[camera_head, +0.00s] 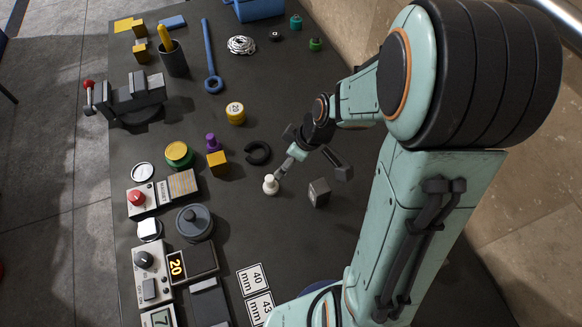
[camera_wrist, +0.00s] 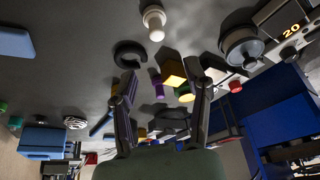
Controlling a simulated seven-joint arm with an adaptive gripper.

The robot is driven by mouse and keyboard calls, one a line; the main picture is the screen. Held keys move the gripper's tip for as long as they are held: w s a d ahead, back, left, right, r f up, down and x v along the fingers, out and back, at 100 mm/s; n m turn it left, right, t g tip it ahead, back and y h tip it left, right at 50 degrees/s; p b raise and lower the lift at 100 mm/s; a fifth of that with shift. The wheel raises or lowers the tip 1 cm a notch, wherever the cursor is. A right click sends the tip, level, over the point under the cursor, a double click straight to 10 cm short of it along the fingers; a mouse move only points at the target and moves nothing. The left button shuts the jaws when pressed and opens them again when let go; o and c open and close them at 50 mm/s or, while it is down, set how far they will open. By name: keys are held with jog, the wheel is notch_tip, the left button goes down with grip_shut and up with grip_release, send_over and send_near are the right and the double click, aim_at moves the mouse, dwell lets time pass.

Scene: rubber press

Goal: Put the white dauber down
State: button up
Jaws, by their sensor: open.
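The white dauber (camera_head: 270,186) stands upright on the dark table, near its middle in the head view. It also shows in the wrist view (camera_wrist: 155,22) at the top, beyond both fingertips and apart from them. My gripper (camera_head: 312,172) is open, with its fingers spread wide. One finger overlaps the picture close by the dauber's upper right in the head view. In the wrist view nothing is held in my gripper (camera_wrist: 162,72).
A yellow block (camera_head: 217,164), a purple piece (camera_head: 212,142) and a grey lidded pot (camera_head: 194,222) stand left. Bare table lies in front of the dauber.

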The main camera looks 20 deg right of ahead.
jog(key=s+a+r+m+g+h, duration=0.1)
jog(key=s+a+r+m, duration=0.1)
jog(key=s+r, duration=0.3)
jog(key=s+a+r+m+g+h, duration=0.1)
jog(key=s+r+m, duration=0.4)
jog(key=s, duration=0.7)
jog(key=shift+s+a+m+g, duration=0.3)
jog(key=shift+a+g, duration=0.05)
jog(key=shift+g, duration=0.25)
